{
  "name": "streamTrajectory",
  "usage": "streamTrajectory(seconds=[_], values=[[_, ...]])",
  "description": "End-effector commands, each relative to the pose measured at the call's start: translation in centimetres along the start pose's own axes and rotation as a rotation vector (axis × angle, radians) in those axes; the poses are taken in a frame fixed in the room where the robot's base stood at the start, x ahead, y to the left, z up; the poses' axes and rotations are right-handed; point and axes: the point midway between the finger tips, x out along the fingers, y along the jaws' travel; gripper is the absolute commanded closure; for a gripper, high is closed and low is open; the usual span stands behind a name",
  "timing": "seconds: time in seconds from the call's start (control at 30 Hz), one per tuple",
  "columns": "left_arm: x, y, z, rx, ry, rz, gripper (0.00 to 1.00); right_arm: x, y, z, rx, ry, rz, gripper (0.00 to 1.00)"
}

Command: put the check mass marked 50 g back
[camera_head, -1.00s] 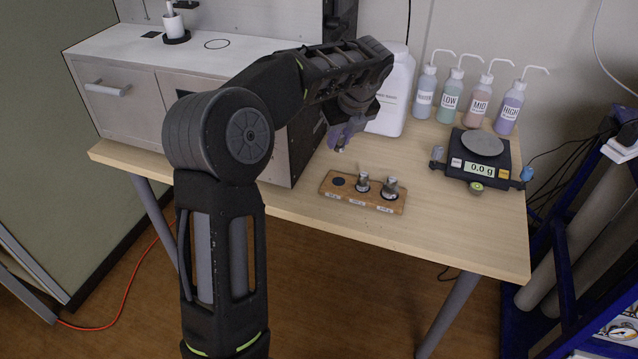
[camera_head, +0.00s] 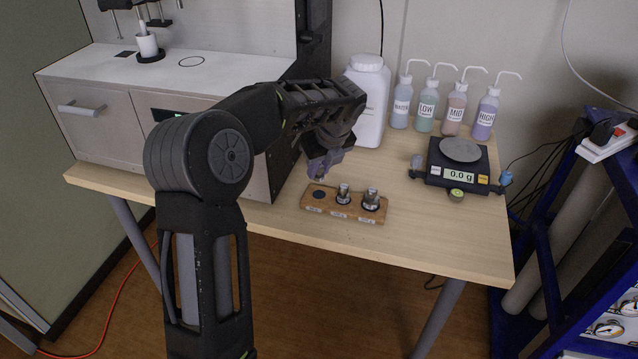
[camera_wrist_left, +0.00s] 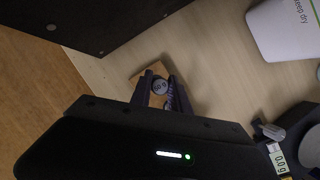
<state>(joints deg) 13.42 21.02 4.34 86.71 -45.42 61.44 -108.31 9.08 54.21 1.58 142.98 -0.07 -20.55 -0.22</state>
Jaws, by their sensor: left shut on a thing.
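The wooden holder block (camera_head: 312,209) lies near the front edge of the table. Its left well (camera_head: 319,194) is empty and dark; two metal check masses, a middle one (camera_head: 343,194) and a larger right one (camera_head: 371,199), stand in the other wells. My left gripper (camera_head: 320,172) is just above the left well, shut on a small metal mass (camera_wrist_left: 160,87). That mass shows between the dark fingers in the left wrist view; its marking is too small to read surely. In the head view its tip barely shows. My right gripper is not in view.
A balance (camera_head: 458,178) reading 0.0 g stands to the right. Several wash bottles (camera_head: 455,110) and a white jug (camera_head: 367,100) stand behind. The grey analyser cabinet (camera_head: 100,125) is at the left. The table's front right is clear.

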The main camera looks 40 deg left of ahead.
Motion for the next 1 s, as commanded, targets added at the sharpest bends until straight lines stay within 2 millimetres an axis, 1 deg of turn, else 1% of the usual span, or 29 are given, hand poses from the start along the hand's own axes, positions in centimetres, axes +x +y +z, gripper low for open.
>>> streamTrajectory(seconds=[0.3, 0.4, 0.63, 0.77, 0.8, 1.0], values=[[4.2, 0.1, -1.8, 0.001, 0.002, 0.003, 1.0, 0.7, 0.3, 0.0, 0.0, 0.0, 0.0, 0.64], [4.6, 0.0, -1.9, 0.001, 0.001, 0.001, 1.0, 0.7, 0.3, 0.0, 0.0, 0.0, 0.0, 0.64], [4.5, 0.0, -1.9, 0.0, 0.001, 0.001, 1.0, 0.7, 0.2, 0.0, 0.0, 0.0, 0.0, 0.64], [4.9, 0.0, -2.0, 0.001, 0.001, 0.001, 1.0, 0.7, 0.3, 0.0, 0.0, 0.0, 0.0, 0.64], [4.8, 0.0, -2.0, 0.001, 0.001, 0.001, 0.75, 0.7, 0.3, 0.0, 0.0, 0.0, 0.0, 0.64], [4.8, 0.0, -2.0, 0.001, 0.001, 0.001, 0.58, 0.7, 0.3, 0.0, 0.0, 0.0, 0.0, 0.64]])
